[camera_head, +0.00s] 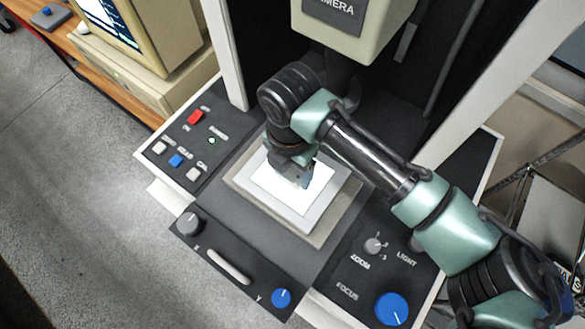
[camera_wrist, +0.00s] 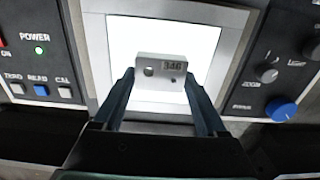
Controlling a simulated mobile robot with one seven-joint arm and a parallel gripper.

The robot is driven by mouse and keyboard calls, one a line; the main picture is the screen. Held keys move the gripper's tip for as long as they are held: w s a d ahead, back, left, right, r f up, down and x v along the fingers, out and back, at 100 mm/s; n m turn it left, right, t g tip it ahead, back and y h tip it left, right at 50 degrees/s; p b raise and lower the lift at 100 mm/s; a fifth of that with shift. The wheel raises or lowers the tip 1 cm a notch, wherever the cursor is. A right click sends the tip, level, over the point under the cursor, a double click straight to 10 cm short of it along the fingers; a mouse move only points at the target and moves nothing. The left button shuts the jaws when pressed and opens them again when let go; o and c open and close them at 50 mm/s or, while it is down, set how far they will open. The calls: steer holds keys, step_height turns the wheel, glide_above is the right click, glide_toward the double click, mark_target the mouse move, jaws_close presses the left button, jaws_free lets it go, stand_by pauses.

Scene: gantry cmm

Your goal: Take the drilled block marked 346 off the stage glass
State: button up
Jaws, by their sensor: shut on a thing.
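The drilled block (camera_wrist: 160,77) is a small light-grey block with a dark label that seems to read 346 and two holes, one larger on the left. My gripper (camera_wrist: 159,83) is shut on it, one finger at each end. The stage glass (camera_wrist: 175,32) glows white behind the block. In the head view my gripper (camera_head: 304,176) is over the glass (camera_head: 284,197), and the block is hidden by it there. I cannot tell whether the block touches the glass.
A pale frame (camera_head: 305,229) surrounds the glass. The camera housing (camera_head: 350,22) hangs above, close to my arm.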

steer(key=c, duration=0.5)
steer(key=shift+r, duration=0.15)
